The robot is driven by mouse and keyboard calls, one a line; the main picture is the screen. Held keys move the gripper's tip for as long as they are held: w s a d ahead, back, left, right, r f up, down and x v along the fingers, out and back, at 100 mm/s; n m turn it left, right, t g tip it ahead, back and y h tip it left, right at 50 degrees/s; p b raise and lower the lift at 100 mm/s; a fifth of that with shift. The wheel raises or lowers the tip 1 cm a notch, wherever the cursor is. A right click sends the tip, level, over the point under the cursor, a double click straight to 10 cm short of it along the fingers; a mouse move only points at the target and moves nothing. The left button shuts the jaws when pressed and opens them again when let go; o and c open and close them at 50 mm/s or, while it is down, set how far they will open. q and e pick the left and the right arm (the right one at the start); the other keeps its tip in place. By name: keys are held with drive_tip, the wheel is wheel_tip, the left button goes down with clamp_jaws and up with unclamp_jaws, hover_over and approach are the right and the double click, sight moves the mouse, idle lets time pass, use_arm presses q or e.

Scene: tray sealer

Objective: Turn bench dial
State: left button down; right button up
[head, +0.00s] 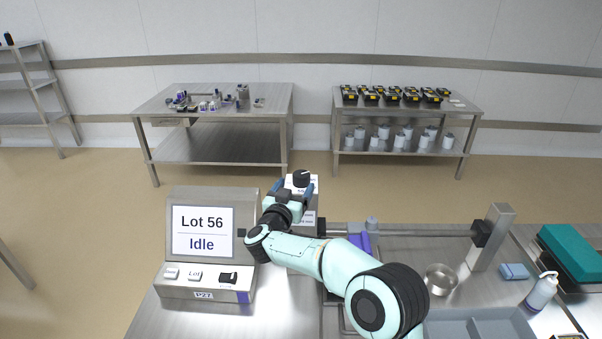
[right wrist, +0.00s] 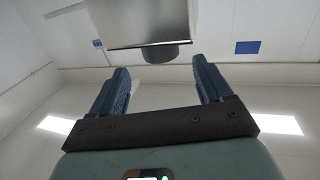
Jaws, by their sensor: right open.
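The bench dial (head: 301,178) is a black round knob on a small box with a white label, just behind the operator panel in the head view. My right gripper (head: 294,186) is open in front of the box, its blue fingers pointing toward the dial. In the right wrist view a dark round knob (right wrist: 160,53) below a metal box shows just beyond the gap between the open fingers (right wrist: 159,70). Nothing is between the fingers. I cannot tell whether a finger touches the dial. The dial's mark and setting are too small to read. My left gripper is not in view.
The operator panel (head: 179,231) stands left of my right arm and reads "Lot 56 Idle". Right of the arm are a metal bowl (head: 441,279), a metal post (head: 491,238), a spray bottle (head: 541,291) and a grey tray (head: 470,316). Two tables stand at the back wall.

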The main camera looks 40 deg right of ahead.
sight(299, 180)
drive_tip(key=p+x, duration=0.1)
drive_tip(key=x, duration=0.6)
drive_tip(key=shift+w, duration=0.15)
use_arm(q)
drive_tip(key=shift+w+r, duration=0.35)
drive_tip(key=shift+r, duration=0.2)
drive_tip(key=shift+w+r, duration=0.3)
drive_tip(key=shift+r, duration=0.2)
